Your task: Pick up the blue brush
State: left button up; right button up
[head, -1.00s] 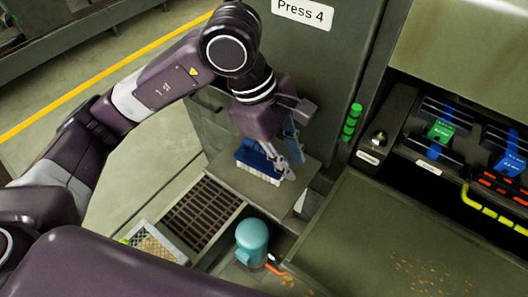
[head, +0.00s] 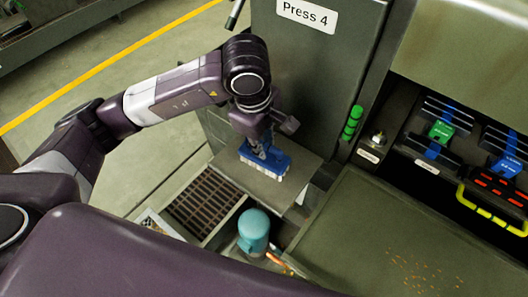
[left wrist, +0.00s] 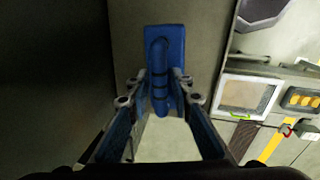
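The blue brush (head: 264,160) lies on a grey ledge at the foot of the Press 4 cabinet, pale bristles showing along its lower edge. In the left wrist view its blue back and long raised handle (left wrist: 159,72) are in the middle. My left gripper (head: 258,146) points down onto the brush. In the left wrist view its two fingertips (left wrist: 161,78) stand on either side of the handle, very close to it. I cannot tell whether they press on it. My right gripper is not in view.
The ledge (head: 232,168) adjoins the Press 4 cabinet (head: 310,70). A floor grate (head: 203,202) and a teal rounded motor (head: 253,230) lie in front. Open floor lies at the left.

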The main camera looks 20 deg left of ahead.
pick_arm(q)
jog(key=shift+w+f, duration=0.1)
jog(key=shift+f, duration=0.2)
jog(key=shift+c, duration=0.7)
grip_shut()
jog(key=shift+r, duration=0.1)
jog(key=shift+r, duration=0.35)
notch_tip(320, 180, up, 7)
jog(key=shift+w+d+f+b, duration=0.1)
jog(key=shift+b, duration=1.05)
notch_tip(320, 180, up, 12)
jog(key=shift+r+b, duration=0.2)
jog(key=shift+b, duration=0.25)
